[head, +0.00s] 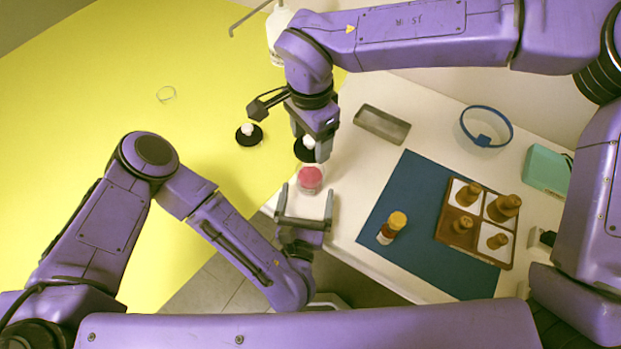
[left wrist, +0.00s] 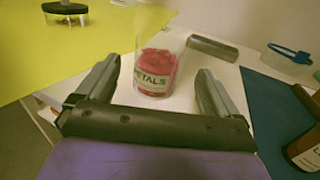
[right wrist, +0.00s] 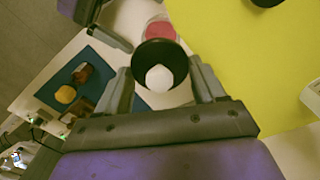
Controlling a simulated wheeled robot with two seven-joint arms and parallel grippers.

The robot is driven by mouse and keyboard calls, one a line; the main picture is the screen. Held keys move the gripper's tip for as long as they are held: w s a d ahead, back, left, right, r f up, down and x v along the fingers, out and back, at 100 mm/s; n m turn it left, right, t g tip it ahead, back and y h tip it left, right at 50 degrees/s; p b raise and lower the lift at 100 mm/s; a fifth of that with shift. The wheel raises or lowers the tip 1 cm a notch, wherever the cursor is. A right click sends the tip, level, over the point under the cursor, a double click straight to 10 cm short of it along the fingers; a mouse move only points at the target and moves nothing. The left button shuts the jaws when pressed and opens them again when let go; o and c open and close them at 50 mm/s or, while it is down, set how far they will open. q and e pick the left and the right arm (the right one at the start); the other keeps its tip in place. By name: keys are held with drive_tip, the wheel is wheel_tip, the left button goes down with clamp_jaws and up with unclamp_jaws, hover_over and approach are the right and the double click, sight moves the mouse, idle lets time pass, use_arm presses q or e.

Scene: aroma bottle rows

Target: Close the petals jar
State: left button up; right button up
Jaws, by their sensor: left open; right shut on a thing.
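The petals jar (head: 310,179) is clear glass with pink-red contents and stands upright at the white table's corner. Its label shows in the left wrist view (left wrist: 154,84). My left gripper (head: 306,192) is open, with one finger on either side of the jar and a gap to each in the left wrist view. My right gripper (head: 311,143) is shut on a black round lid (head: 303,153) with a white knob (right wrist: 158,78). In the right wrist view the lid partly covers the jar (right wrist: 160,29); its height above the jar is hard to tell.
A grey tray (head: 382,125), blue mat (head: 410,178), amber bottle (head: 391,229), wooden rack with several bottles (head: 467,188) and blue loop (head: 487,127) are at right.

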use_arm(q)
drive_tip(key=w, duration=0.4)
drive_tip(key=w+d, duration=0.1)
drive_tip(key=w, duration=0.1)
drive_tip(key=shift+w, duration=0.1)
drive_tip(key=c, duration=1.5)
use_arm(e)
hover_over(310, 176)
drive_tip(key=shift+f, duration=2.5)
drive_tip(key=shift+f, duration=0.85)
drive_tip(key=shift+f, duration=0.65)
drive_tip(key=o, duration=1.1)
